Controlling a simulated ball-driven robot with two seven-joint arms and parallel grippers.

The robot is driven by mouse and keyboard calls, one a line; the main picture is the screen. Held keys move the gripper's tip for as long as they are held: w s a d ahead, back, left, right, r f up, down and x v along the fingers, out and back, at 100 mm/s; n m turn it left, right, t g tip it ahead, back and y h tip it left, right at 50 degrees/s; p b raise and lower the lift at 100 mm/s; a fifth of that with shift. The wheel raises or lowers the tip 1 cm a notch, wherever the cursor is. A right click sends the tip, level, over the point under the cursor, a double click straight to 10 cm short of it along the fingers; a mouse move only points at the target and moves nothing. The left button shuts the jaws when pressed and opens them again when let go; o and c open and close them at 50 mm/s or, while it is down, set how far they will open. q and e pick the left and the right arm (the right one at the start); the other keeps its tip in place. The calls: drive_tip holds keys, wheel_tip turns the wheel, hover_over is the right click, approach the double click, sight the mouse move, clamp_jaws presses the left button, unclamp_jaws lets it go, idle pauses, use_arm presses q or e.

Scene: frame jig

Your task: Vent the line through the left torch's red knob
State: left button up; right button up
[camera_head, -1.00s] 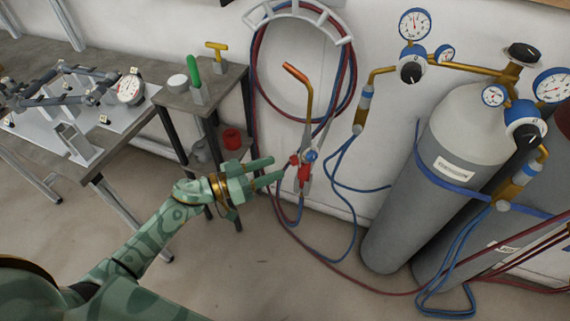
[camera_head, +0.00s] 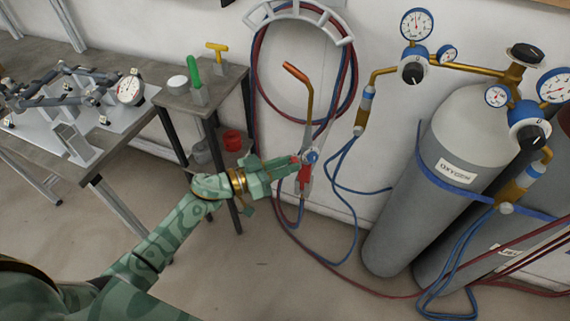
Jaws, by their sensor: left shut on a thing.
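The left torch (camera_head: 309,106) hangs upright against the wall, its copper tip pointing up and left. Its blue knob (camera_head: 311,156) faces me. A red part of its body (camera_head: 304,176) shows just below. The red knob (camera_head: 295,159) is at the torch's left side, mostly covered by my fingertips. My left gripper (camera_head: 291,163) reaches in from the left and is shut on the red knob. My right gripper is not in view.
Red and blue hoses (camera_head: 354,208) loop down from the torch to the floor. Grey gas cylinders (camera_head: 408,205) with gauges stand at the right. A small side table (camera_head: 222,76) and a jig bench (camera_head: 150,92) stand at the left.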

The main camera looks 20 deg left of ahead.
use_arm(q)
drive_tip(key=m+p, duration=0.1)
drive_tip(key=m, duration=0.3)
drive_tip(key=shift+m, duration=0.4)
drive_tip(key=shift+m+b, duration=1.45)
drive_tip(key=shift+m, duration=6.55)
drive_tip(key=o, duration=1)
